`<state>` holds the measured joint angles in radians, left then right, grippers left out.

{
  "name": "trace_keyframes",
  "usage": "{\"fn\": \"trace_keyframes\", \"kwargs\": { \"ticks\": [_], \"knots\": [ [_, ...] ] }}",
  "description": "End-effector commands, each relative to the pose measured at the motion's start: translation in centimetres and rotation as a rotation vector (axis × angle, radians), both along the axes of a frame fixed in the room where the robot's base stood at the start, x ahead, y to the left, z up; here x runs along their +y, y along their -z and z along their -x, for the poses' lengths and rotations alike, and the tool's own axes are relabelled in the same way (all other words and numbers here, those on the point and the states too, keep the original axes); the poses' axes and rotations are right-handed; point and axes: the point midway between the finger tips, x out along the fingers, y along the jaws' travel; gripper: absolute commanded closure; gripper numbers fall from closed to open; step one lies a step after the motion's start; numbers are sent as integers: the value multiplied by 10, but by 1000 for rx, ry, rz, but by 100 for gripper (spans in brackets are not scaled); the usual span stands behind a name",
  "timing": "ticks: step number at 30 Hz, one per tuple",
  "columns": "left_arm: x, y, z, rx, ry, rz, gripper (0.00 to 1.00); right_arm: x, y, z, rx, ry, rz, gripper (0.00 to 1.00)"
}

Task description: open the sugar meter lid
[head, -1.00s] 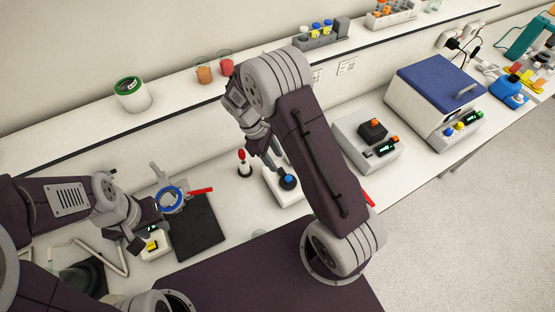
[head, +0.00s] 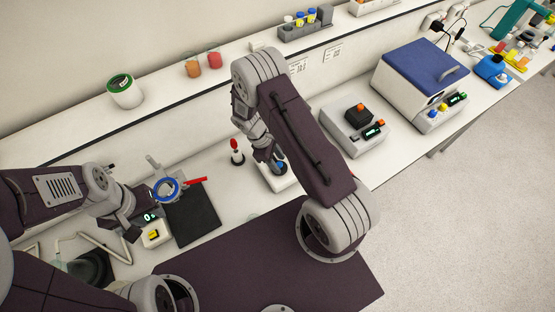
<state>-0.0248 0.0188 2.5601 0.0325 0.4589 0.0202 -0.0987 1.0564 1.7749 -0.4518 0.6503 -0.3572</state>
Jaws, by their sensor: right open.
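A small white device (head: 291,186) with a blue round part (head: 281,166) sits on the bench under my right gripper (head: 274,160). My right gripper points down at the blue part; whether they touch cannot be told. A wider white device (head: 343,135) with a black block (head: 359,115), an orange knob and a green display stands to its right. I cannot tell for certain which is the sugar meter. My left gripper (head: 152,205) is at the left, by a blue ring (head: 166,190) and above a small box with a yellow button (head: 153,234). Its fingers are unclear.
A red-topped stand (head: 236,152) is beside my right gripper. A dark mat (head: 191,215) and a red stick (head: 196,181) are near my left gripper. A blue-lidded white box (head: 393,92) stands at the right. Cups (head: 214,61) and a green-rimmed jar (head: 124,92) are on the shelf.

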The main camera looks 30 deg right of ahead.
Motion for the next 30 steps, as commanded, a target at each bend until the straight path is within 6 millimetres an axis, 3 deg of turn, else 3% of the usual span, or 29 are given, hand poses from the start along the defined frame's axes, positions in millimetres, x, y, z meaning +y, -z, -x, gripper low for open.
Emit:
{"fn": "trace_keyframes", "kwargs": {
  "ticks": [2, 7, 30],
  "knots": [
    [0, 0, 0, 0, 0, 0, 64, 0, 0, 0, 0, 0, 0, 56],
    [0, 0, 0, 0, 0, 0, 64, 0, 0, 0, 0, 0, 0, 100],
    [0, 0, 0, 0, 0, 0, 64, -1, -2, 1, 5, -1, 4, 100]
  ]
}}
